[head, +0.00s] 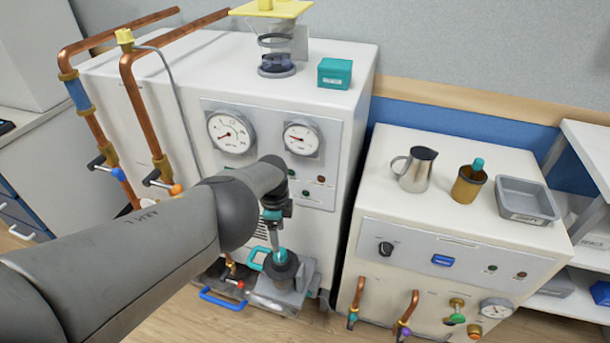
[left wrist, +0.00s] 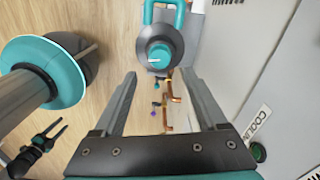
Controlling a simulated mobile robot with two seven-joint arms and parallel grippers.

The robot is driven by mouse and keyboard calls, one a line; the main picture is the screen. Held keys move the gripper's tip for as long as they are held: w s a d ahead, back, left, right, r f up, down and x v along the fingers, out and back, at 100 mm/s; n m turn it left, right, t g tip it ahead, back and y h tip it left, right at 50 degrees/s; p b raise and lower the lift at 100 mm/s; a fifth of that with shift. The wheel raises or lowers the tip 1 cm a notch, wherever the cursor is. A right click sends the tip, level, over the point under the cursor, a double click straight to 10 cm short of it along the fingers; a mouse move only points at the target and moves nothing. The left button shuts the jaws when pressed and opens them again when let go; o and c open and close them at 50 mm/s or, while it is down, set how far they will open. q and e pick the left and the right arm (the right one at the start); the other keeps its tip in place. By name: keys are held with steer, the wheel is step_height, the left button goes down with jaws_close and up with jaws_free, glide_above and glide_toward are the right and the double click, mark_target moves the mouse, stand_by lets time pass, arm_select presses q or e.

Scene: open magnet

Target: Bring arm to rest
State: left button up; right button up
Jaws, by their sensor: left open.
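My left arm reaches in from the left in the head view and bends down at its wrist. My left gripper (head: 274,232) hangs in front of the large white cabinet. In the left wrist view its two fingers (left wrist: 160,80) are apart, with nothing between them. A dark round vessel with a teal handle and teal cap (left wrist: 158,48) lies beyond the fingertips; it also shows in the head view (head: 281,265) on a grey support, low by the cabinet. I see no clear contact with it. A small dark pronged part at lower left of the wrist view may be my right gripper.
The large white cabinet (head: 345,115) carries gauges, copper pipes (head: 135,95) and a teal box (head: 335,72). Wooden floor shows below.

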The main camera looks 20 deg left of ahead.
arm_select(q)
steer(key=s+d+f+n+t+h+p, duration=0.2)
steer(key=s+d+f+h+p, duration=0.15)
steer(key=s+d, duration=0.4)
steer(key=s+d+f+n+t+h+p, duration=0.1)
steer(key=s+d+f+t+h+p, duration=0.2)
steer(key=d, duration=0.7)
steer(key=s+a+f+n+g+y+p, duration=0.1)
steer(key=s+a, duration=0.4)
steer(key=s, duration=0.7)
steer(key=s+a+f+n+g+y+p, duration=0.1)
steer(key=s+a+f+n+y+p, duration=0.2)
steer(key=s, duration=0.9)
steer(key=s+a+f+n+g+y+p, duration=0.2)
steer(key=s+a+n, duration=0.4)
steer(key=s, duration=0.6)
steer(key=shift+s+a+f+n+p, duration=0.3)
steer(key=shift+a+f+p, duration=0.15)
steer(key=shift+p, duration=0.15)
arm_select(e)
step_height(320, 180, up, 14)
steer(key=s+a, duration=0.2)
steer(key=s, duration=0.1)
steer(key=shift+a+f+g, duration=0.2)
steer(key=shift+f+g, duration=0.05)
steer(key=shift+g, duration=0.05)
